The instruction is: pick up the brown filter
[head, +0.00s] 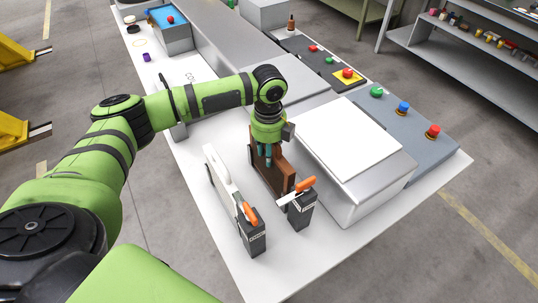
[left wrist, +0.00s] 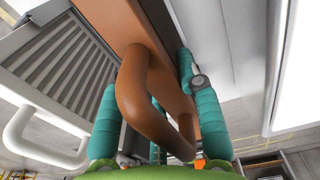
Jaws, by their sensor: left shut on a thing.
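The brown filter (head: 270,178) stands upright on the white table, between a white filter and a large white box in the head view. My left gripper (head: 264,156) points down on its top. In the left wrist view, the filter's thick brown handle (left wrist: 135,92) passes between the teal fingers, and the gripper is shut on it. The filter's brown body (left wrist: 110,20) runs up behind the handle. Its lower part is partly hidden by a dark block with an orange-handled piece. I cannot tell whether the filter touches the table. My right gripper is not in view.
The white filter (head: 220,175) stands close by on the left; its white handle (left wrist: 45,135) shows in the left wrist view. Dark blocks with orange levers (head: 249,213) stand at the front. The white box (head: 365,165) is close on the right. The front table corner is bare.

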